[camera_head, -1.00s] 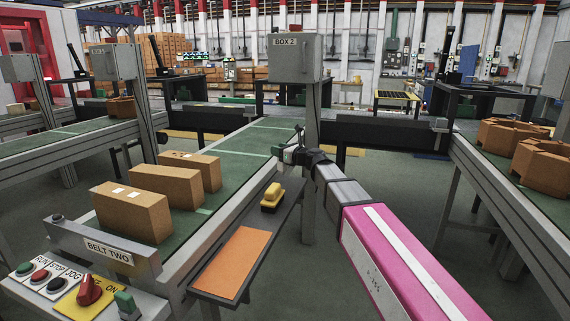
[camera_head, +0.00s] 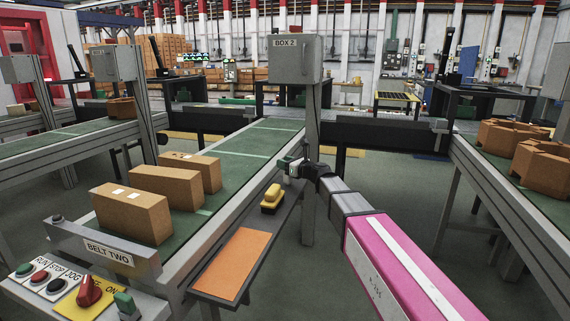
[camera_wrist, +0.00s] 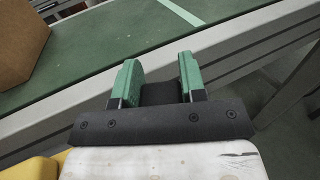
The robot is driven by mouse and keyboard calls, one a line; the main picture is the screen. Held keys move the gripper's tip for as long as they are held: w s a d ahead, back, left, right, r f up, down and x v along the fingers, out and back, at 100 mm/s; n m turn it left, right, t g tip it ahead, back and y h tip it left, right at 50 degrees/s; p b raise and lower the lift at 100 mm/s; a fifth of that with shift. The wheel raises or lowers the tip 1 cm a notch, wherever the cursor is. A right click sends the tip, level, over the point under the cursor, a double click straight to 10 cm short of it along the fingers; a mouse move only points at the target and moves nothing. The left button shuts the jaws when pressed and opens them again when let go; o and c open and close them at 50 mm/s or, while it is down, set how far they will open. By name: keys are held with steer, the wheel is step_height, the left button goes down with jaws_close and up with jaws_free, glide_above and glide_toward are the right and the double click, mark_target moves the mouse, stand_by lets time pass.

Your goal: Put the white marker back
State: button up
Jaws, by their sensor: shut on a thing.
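My gripper (camera_head: 288,164) is over the gap between the side shelf and the grey post, beside belt two's right edge. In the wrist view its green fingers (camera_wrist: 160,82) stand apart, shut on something. A dark patch shows between them; the held piece is small and hard to make out. No white marker shows clearly anywhere else, so the held thing appears to be it. The side shelf (camera_head: 205,288) has an orange mat (camera_head: 238,262) on its near part and a yellow object (camera_head: 272,196) further back, just left of my gripper.
Several brown boxes (camera_head: 133,212) stand on the green belt (camera_head: 245,150), left of the shelf. The grey post under BOX 2 (camera_head: 294,58) rises close to my gripper. A control panel (camera_head: 70,290) is at the near left. Another belt (camera_head: 500,170) with cartons runs at the right.

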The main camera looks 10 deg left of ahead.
steer(key=o, duration=0.8)
steer(key=shift+c, duration=0.2)
steer(key=v, duration=1.2)
steer(key=s+d+f+n+g+h, duration=0.2)
steer(key=s+d+f+n+h, duration=0.15)
steer(key=d+f+n, duration=0.5)
steer(key=s+d+f+n+g+h, duration=0.25)
steer(key=s+d+f+n, duration=0.2)
steer(key=f, duration=0.65)
steer(key=s+d+f+n+g+h, duration=0.2)
steer(key=s+d+f+n+h, duration=0.3)
steer(key=d, duration=0.5)
steer(key=s+d+f+n+g+h, duration=0.1)
steer(key=s+d+f+n+h, duration=0.4)
steer(key=d, duration=0.5)
steer(key=shift+s+d+f+g, duration=0.4)
steer(key=shift+s+f, duration=0.4)
steer(key=shift+f, duration=0.15)
